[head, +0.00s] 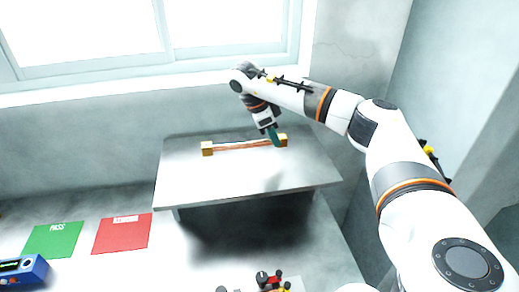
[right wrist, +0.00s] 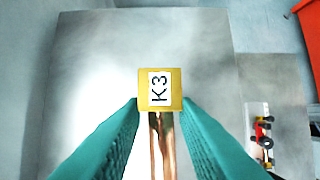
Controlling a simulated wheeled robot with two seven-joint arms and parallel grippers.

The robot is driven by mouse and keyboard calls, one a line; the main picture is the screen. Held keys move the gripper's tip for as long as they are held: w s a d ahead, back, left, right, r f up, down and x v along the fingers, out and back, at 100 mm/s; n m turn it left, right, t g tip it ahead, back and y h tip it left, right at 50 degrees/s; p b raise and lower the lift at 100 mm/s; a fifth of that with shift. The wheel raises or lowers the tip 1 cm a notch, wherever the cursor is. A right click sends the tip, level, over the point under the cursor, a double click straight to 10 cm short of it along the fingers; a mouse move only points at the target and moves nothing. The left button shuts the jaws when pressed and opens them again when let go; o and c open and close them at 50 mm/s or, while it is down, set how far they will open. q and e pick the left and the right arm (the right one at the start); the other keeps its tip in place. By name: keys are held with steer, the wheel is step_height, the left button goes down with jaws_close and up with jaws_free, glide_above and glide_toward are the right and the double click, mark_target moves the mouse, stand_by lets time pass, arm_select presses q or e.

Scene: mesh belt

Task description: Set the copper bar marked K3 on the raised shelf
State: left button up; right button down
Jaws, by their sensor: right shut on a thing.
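The copper bar marked K3 (head: 240,145) has gold blocks at both ends and lies level over the back part of the raised grey shelf (head: 195,182). I cannot tell whether the bar touches the shelf. My left gripper is not in view.
A green PASS mat (head: 54,240) and a red mat (head: 122,235) lie on the bench left of the shelf. A blue device (head: 22,270) sits at the far left. Red and black parts (head: 268,281) stand at the front. The shelf's front half is clear.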

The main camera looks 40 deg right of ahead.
mark_target(272, 161)
steer(key=shift+f, duration=0.85)
step_height(272, 161, down, 3)
steer(key=shift+p, duration=0.8)
steer(key=shift+f, duration=0.45)
steer(key=shift+f, duration=0.1)
steer(key=c, duration=1.1)
jaws_free()
